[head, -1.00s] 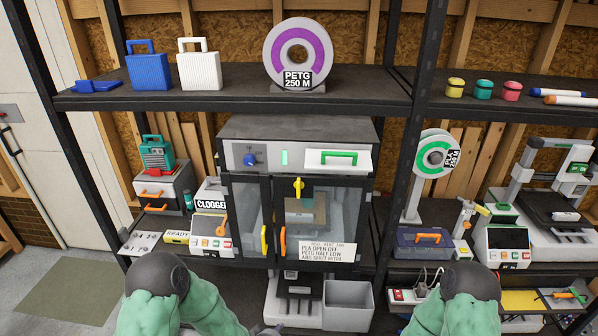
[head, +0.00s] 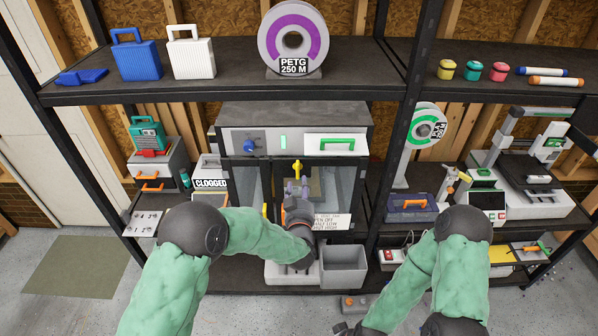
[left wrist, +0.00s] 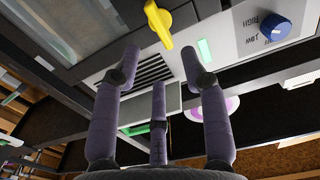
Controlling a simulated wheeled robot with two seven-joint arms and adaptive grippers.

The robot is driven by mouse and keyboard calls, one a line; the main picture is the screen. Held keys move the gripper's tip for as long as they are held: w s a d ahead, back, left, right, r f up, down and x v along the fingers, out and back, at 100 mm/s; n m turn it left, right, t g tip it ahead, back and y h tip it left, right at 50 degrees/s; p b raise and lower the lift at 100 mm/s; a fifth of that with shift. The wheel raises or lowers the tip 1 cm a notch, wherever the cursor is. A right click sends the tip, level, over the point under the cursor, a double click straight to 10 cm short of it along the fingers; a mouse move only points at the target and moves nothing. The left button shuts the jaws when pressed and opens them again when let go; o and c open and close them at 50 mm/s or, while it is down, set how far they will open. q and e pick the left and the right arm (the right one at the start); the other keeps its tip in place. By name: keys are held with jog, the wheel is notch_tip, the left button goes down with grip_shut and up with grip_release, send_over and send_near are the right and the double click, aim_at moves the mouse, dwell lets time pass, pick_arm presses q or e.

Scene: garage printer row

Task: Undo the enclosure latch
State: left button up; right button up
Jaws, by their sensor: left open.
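The enclosure (head: 335,118) stands on the middle shelf with two glass doors. Its yellow latch (head: 297,171) sits at the top where the doors meet, and its handle looks roughly upright in the head view. The latch also shows at the top of the left wrist view (left wrist: 158,22). My left gripper (head: 297,187) is in front of the doors, just below the latch; its spread fingers (left wrist: 160,62) are empty and point towards it, apart from it. The gripper covers part of the doors and their label. My right gripper (head: 345,329) is low, cut by the bottom edge.
A blue knob (head: 249,146) and a green-handled drawer (head: 337,145) are above the doors. A grey bin (head: 344,268) stands below. A PETG spool (head: 293,40) stands on the upper shelf. A blue toolbox (head: 411,209) is to the right.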

aim_at(298, 166)
pick_arm(q)
jog(key=w, duration=0.7)
jog(key=shift+w, duration=0.15)
grip_shut()
